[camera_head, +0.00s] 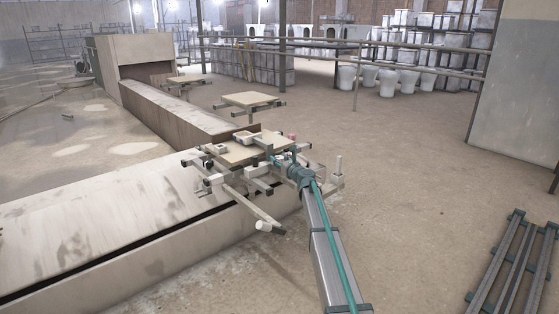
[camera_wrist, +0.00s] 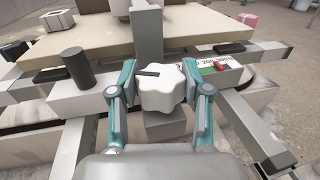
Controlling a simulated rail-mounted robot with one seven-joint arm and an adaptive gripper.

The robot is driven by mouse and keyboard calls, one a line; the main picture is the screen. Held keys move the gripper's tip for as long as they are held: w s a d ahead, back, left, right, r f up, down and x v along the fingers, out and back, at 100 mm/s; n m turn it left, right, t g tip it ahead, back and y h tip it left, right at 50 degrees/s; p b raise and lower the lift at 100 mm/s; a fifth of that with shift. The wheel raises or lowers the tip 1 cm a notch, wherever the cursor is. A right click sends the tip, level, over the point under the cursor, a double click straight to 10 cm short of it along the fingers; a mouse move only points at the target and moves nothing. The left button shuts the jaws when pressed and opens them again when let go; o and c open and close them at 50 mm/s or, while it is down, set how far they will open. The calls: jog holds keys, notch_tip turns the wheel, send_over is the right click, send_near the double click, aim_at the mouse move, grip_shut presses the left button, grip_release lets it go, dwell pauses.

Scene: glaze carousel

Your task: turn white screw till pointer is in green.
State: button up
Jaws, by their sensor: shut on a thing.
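The white screw (camera_wrist: 165,92) is a lobed knob with a dark line on its top, in the middle of the wrist view. My gripper (camera_wrist: 161,103) is shut on it, with one teal-backed finger on each side. To its right is a small light scale (camera_wrist: 205,63) with printed numbers and a green part (camera_wrist: 234,63). A small red piece (camera_wrist: 220,66), perhaps the pointer, shows at the green part's left side; I cannot tell exactly where it points. In the head view my gripper (camera_head: 284,165) is at the near right side of the fixture, and the screw is hidden.
A grey upright bar (camera_wrist: 148,35) stands just behind the screw. A dark cylinder (camera_wrist: 78,66) stands on a block to the left. Open floor (camera_head: 420,170) lies right of the fixture.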

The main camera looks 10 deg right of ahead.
jog(key=shift+d+n+y+p, duration=0.1)
jog(key=shift+n+y+p, duration=0.2)
jog(key=shift+y+p, duration=0.1)
jog(key=n+g+y+p, duration=0.1)
jog(key=g+y+p, duration=0.1)
jog(key=shift+w+r+n+y, duration=0.15)
jog(key=shift+r+n+y, duration=0.05)
jog(key=shift+n+y, duration=0.2)
jog(key=n+g+y+p, duration=0.2)
jog(key=p, duration=0.1)
jog(key=shift+y+p, duration=0.4)
jog(key=n+g+y+p, duration=0.2)
jog(key=shift+p, duration=0.3)
jog(key=shift+f+n+g+y+p, duration=0.2)
jog(key=shift+n+g+y+p, duration=0.2)
jog(key=shift+n+g+p, duration=0.4)
jog(key=shift+s+f, duration=0.1)
jog(key=shift+s, duration=0.1)
jog(key=o, duration=1.2)
